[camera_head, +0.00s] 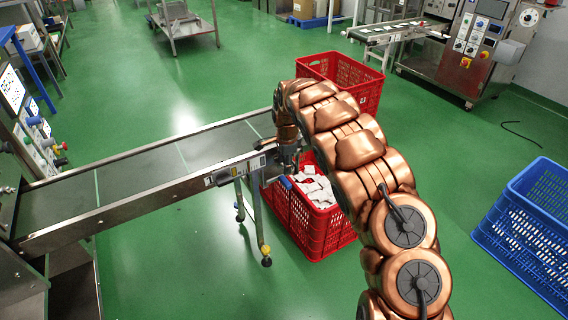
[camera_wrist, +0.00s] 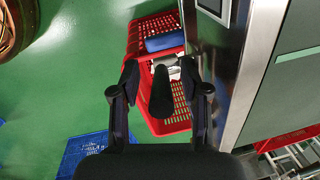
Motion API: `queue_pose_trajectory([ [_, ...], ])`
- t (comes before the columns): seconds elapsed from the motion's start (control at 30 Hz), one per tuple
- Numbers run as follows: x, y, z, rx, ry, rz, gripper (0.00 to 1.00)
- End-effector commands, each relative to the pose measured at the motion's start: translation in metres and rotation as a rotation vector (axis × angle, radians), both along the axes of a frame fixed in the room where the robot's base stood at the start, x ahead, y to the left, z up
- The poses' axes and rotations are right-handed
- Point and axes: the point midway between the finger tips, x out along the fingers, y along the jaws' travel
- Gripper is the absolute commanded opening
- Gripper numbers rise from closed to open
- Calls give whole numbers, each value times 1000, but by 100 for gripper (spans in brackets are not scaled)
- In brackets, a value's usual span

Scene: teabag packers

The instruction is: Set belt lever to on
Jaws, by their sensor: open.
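The belt conveyor (camera_head: 140,165) runs from the left to the centre in the head view. A blue lever-like handle (camera_head: 286,182) shows at its near right end, just above the red crate. A blue bar (camera_wrist: 165,42), likely the same handle, lies ahead of my fingers in the wrist view. My gripper (camera_head: 288,165) is beside the conveyor's end, close to the handle. In the wrist view my gripper (camera_wrist: 160,80) is open. A dark rounded piece (camera_wrist: 161,95) shows between the fingers; I cannot tell whether it is the lever. No contact is visible.
A red crate (camera_head: 318,235) with white packets stands under the conveyor's end. Another red crate (camera_head: 365,85) stands behind my arm. A blue crate (camera_head: 535,215) is at the right. Yellow-footed conveyor legs (camera_head: 257,215) stand near the gripper. Green floor is clear in front.

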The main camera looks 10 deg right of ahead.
Motion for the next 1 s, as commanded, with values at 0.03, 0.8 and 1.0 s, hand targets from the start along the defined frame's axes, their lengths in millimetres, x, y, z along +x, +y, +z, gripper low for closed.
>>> queue_pose_trajectory([
  [0.03, 0, 0, 0, 0, 0, 0, 46],
  [0.8, -1, 0, 0, 0, 3, 0, 0],
  [1.0, -1, 0, 0, 0, 4, 0, 0],
])
